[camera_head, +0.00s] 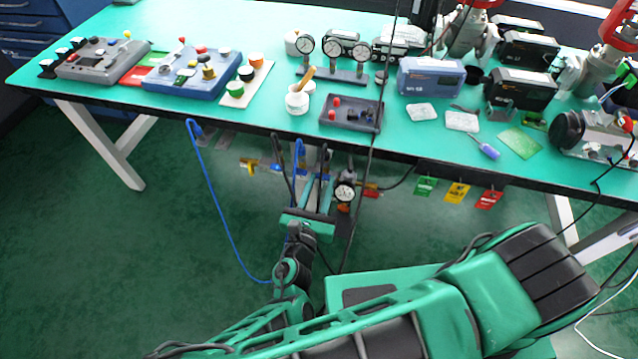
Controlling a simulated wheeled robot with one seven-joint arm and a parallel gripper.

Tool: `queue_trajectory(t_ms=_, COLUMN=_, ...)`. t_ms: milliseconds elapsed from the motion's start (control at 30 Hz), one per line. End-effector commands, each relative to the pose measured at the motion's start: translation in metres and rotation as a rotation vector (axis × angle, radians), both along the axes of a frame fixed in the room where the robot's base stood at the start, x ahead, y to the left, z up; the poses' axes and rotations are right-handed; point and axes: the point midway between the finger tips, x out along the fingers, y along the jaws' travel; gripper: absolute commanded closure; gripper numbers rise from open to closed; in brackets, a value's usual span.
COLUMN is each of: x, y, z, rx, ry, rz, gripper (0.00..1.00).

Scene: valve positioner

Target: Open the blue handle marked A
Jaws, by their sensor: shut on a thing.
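Small valves with coloured handles sit in a row below the table's front edge, in the head view. A blue handle (325,172) shows at my gripper (311,181), which reaches in from below with its fingers pointing away from me. The gripper is shut on this blue handle, and its fingers and dark hoses hide much of it. More blue shows just left of the fingers. The letter A is too small to read here, so I cannot confirm the marking or the handle's exact angle.
A yellow handle (248,166) is at the left of the row, and a red handle (370,189) at the right. A round gauge (345,191) is close right of my gripper. A blue hose (216,220) loops down left. Coloured tags (457,193) hang right. The green table (250,118) overhangs above.

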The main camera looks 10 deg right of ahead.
Motion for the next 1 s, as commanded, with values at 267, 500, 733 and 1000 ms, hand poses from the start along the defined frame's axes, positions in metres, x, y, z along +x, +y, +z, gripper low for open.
queue_trajectory(t_ms=267, x=0.0005, y=0.0005, z=0.0003, rx=0.098, ry=-0.036, rz=0.000, gripper=0.91)
queue_trajectory(t_ms=500, x=0.0001, y=0.0010, z=0.0002, rx=0.282, ry=-0.103, rz=0.001, gripper=0.91)
queue_trajectory(t_ms=733, x=-0.0002, y=0.0012, z=0.0002, rx=0.487, ry=-0.179, rz=0.001, gripper=0.91)
queue_trajectory(t_ms=1000, x=-0.0004, y=0.0012, z=0.0000, rx=0.729, ry=-0.266, rz=0.001, gripper=0.91)
